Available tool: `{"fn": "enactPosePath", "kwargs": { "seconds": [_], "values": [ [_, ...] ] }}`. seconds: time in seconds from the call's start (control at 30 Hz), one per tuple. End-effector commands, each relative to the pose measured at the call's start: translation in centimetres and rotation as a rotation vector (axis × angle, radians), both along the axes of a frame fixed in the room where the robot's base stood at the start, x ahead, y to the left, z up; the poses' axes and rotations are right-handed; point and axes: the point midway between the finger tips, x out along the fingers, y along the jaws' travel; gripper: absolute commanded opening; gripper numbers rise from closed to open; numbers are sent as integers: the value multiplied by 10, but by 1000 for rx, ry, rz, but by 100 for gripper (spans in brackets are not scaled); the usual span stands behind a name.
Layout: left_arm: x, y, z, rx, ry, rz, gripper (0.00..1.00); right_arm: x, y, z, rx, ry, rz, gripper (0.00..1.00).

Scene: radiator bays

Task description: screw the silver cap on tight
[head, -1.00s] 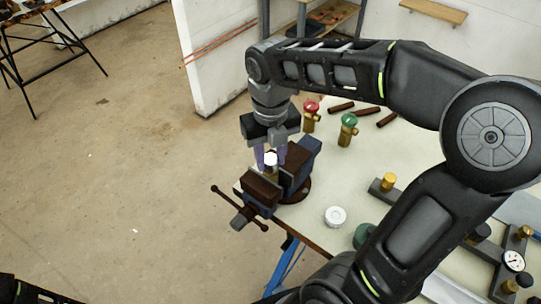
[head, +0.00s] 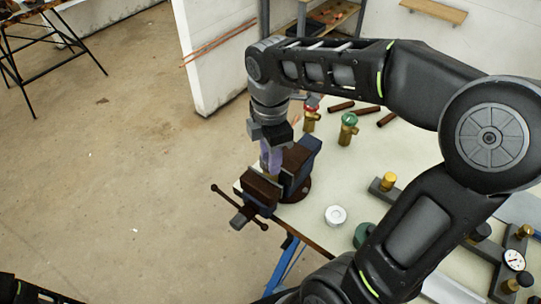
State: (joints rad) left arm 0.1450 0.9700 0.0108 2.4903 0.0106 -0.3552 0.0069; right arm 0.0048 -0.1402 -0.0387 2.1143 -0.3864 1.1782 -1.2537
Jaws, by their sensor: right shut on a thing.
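My right gripper (head: 271,158) points straight down over the vise (head: 262,190) at the table's left corner. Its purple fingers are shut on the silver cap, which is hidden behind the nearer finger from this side. A brass-coloured part shows just below the fingertips, between the vise jaws. How far the cap sits down on it cannot be seen. My left gripper is not in view.
A white-silver round piece (head: 335,216) lies on the table right of the vise. A red-topped valve (head: 310,118) and a green-topped valve (head: 348,129) stand behind. Brown pipes (head: 366,112) lie at the back. The vise handle (head: 238,207) sticks out left.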

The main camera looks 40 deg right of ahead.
Motion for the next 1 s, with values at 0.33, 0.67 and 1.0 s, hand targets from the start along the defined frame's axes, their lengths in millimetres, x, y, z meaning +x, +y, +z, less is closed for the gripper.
{"fn": "enactPosePath", "kwargs": {
  "seconds": [0.33,0.67,1.0],
  "values": [
    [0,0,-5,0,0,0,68,0,0,-1,1,-1,-651,0],
    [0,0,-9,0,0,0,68,0,0,-1,0,0,-1131,0],
    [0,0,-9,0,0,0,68,0,0,-1,0,0,-1148,40]
  ]
}}
